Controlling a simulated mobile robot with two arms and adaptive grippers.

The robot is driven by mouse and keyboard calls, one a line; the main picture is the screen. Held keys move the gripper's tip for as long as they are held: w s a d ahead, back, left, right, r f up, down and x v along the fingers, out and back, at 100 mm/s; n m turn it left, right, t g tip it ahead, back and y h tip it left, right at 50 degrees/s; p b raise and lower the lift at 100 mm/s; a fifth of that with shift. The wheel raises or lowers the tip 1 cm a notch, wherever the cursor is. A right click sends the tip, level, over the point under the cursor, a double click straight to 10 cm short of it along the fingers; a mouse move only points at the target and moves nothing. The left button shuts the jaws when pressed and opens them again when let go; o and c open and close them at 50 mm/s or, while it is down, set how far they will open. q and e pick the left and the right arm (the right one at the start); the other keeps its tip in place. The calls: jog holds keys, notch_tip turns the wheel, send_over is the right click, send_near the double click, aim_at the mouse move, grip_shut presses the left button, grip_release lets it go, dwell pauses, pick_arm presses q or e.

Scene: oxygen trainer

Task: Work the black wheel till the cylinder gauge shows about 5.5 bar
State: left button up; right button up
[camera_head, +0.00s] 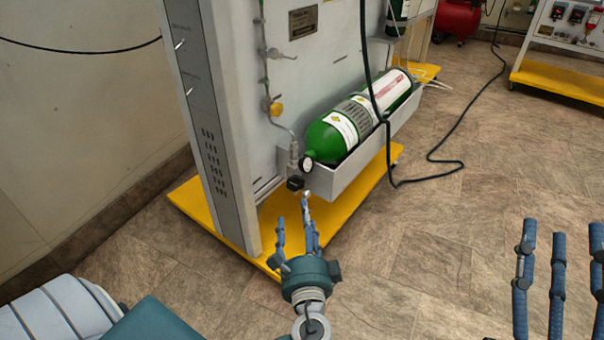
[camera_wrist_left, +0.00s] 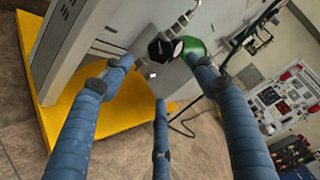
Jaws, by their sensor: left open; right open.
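The black wheel (camera_head: 295,183) sits at the end of the valve fitting by the neck of the green cylinder (camera_head: 330,138). The cylinder lies in a grey tray (camera_head: 350,176) on the panel's side. A small round gauge (camera_head: 307,164) with a pale face is beside the wheel; its reading is too small to tell. My left gripper (camera_head: 296,218) is open just below and in front of the wheel, apart from it. In the left wrist view the wheel (camera_wrist_left: 160,48) shows beyond the spread fingers, with the gauge (camera_wrist_left: 178,48) next to it. My right gripper (camera_head: 558,245) is open and empty at the lower right.
The grey panel (camera_head: 230,120) stands on a yellow base (camera_head: 350,205). A black cable (camera_head: 385,100) hangs before the cylinder and trails over the floor. Tiled floor to the right is mostly clear.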

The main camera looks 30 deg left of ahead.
aim_at(296, 187)
pick_arm(q)
jog(key=w+a+n, duration=0.2)
jog(key=w+n, duration=0.1)
jog(key=n, duration=0.4)
jog(key=w+a+n, duration=0.2)
jog(key=w+n, duration=0.1)
jog(key=n, duration=0.5)
jog(key=w+a+n, duration=0.3)
jog(key=n, duration=0.4)
jog(key=shift+w+f+n, duration=0.25)
jog(key=shift+n, duration=0.05)
jog(key=shift+w+a, duration=0.2)
jog(key=shift+w, duration=0.05)
pick_arm(e)
jog(key=shift+s+r, duration=0.3)
jog(key=shift+r, duration=0.1)
pick_arm(q)
jog(key=shift+c, duration=0.5)
jog(key=c, duration=1)
